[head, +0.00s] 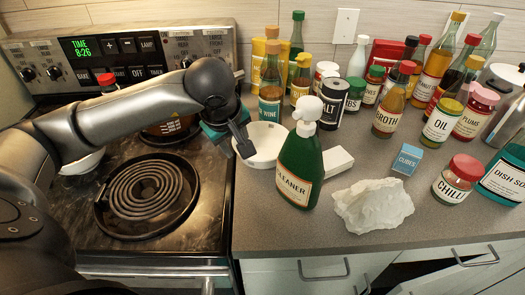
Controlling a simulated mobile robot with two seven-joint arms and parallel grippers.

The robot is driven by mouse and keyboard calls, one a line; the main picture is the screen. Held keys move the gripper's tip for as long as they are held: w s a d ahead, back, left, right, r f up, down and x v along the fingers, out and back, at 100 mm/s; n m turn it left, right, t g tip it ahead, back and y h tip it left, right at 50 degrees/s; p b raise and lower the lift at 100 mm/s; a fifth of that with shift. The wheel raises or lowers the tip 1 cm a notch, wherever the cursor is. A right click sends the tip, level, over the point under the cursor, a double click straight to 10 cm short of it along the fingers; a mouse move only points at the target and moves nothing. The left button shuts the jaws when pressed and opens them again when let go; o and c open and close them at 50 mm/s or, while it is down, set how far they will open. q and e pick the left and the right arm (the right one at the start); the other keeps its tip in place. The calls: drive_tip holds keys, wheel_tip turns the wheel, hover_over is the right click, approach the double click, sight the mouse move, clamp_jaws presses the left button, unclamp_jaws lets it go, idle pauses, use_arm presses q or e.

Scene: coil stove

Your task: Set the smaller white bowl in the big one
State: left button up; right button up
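A white bowl (266,146) stands on the grey counter beside the stove, partly behind the green cleaner bottle. Another white bowl (84,162) sits on the left of the stove top, mostly hidden by my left arm. I cannot tell for certain which bowl is smaller. My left gripper (238,146) points down at the left rim of the counter bowl, with a dark finger over that rim. Whether it touches or holds the rim is not clear. My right gripper is not in view.
The green cleaner bottle (300,165) stands close in front of the counter bowl. A white box (337,161) and crumpled white lump (372,205) lie to the right. Several bottles and jars crowd the back. A coil burner (148,197) fills the stove's front.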

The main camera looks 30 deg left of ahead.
use_arm(q)
drive_tip(key=x, duration=0.5)
drive_tip(key=shift+f, duration=0.1)
drive_tip(key=shift+c, duration=0.2)
clamp_jaws()
idle(1.0)
